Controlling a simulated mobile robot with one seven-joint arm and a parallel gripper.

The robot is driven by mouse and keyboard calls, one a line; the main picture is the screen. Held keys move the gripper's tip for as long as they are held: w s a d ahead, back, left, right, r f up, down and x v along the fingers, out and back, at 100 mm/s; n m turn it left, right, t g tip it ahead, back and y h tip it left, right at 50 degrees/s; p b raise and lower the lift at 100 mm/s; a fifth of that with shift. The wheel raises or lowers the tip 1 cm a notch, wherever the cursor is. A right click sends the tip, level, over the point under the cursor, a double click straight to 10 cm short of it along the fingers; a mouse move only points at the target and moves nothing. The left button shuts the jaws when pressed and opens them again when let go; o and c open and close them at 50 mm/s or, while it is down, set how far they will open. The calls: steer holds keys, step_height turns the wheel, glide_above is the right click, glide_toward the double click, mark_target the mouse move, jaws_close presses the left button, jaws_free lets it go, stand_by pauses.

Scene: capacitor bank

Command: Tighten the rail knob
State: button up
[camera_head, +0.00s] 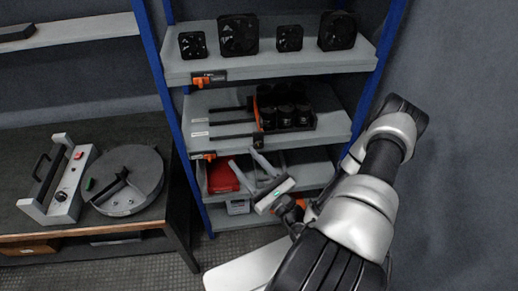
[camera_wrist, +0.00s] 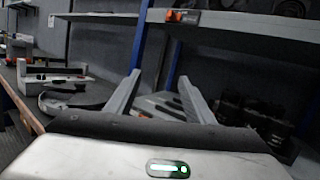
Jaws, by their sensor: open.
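My gripper (camera_head: 244,158) is open and empty in front of the blue-posted rack, at about the height of its lower shelves. Its two grey fingers also show apart in the wrist view (camera_wrist: 158,78). On the middle shelf, two dark rails (camera_head: 226,122) lie beside a black tray of dark cylinders (camera_head: 287,112). An orange upright part (camera_head: 257,115) stands at the rails' right end. I cannot tell which part is the rail knob. An orange and black fitting (camera_head: 203,155) sits on that shelf's front edge, apart from my fingers.
The top shelf (camera_head: 270,67) holds several black fans and another orange fitting (camera_head: 208,79). A red item (camera_head: 221,176) lies on a lower shelf behind my gripper. At left, a table (camera_head: 20,215) carries a grey device (camera_head: 60,185) and a round grey unit (camera_head: 135,178).

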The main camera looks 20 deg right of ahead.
mark_target(259, 146)
steer(key=s+d+f+m+g+h, duration=0.1)
steer(key=s+d+f+m+h, duration=0.1)
steer(key=d+f+m+h, duration=0.25)
steer(key=s+d+f+m+g+h, duration=0.1)
steer(key=s+f+m+h, duration=0.1)
steer(key=f+m+h, duration=0.35)
steer(key=shift+n+h, duration=0.3)
steer(key=shift+n, duration=0.4)
steer(key=x, duration=0.5)
steer(key=f+x, duration=0.1)
steer(key=x, duration=0.5)
steer(key=f+x, duration=0.1)
steer(key=x, duration=0.5)
steer(key=shift+w, duration=0.15)
steer(key=c, duration=1)
steer(key=shift+c, duration=0.2)
